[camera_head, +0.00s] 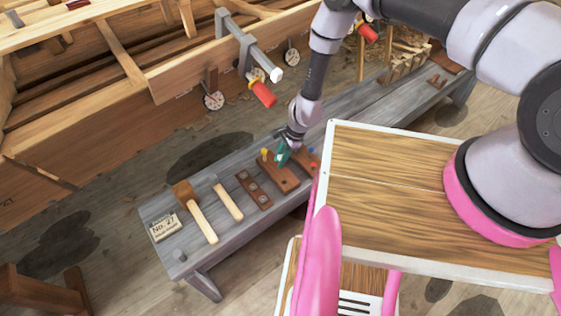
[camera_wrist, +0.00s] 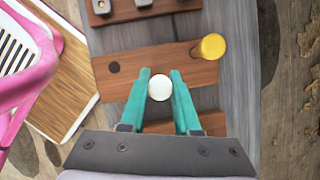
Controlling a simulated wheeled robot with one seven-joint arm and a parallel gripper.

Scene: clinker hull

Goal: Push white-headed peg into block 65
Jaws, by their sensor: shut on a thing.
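My gripper (camera_head: 283,157) is over the bench, and its two teal fingers (camera_wrist: 160,77) are shut on the white-headed peg (camera_wrist: 159,88). The round white head shows between the fingers in the wrist view; the shank is hidden beneath it, and the head view does not show the peg clearly. Under it lies a reddish-brown wooden block (camera_wrist: 178,68) (camera_head: 282,179). A yellow-headed peg (camera_wrist: 209,47) (camera_head: 264,153) stands at one end of this block, and a dark empty hole (camera_wrist: 113,67) is at the other. I cannot tell how deep the white peg sits. No number 65 is readable.
The grey bench (camera_head: 170,209) also bears a mallet (camera_head: 203,222), another wooden-handled tool (camera_head: 229,203), a "No. 27" card (camera_head: 164,228) and a dark strip with metal pieces (camera_head: 254,190). Another block (camera_head: 305,156) lies just beyond my gripper. The boat hull (camera_head: 100,125) runs behind.

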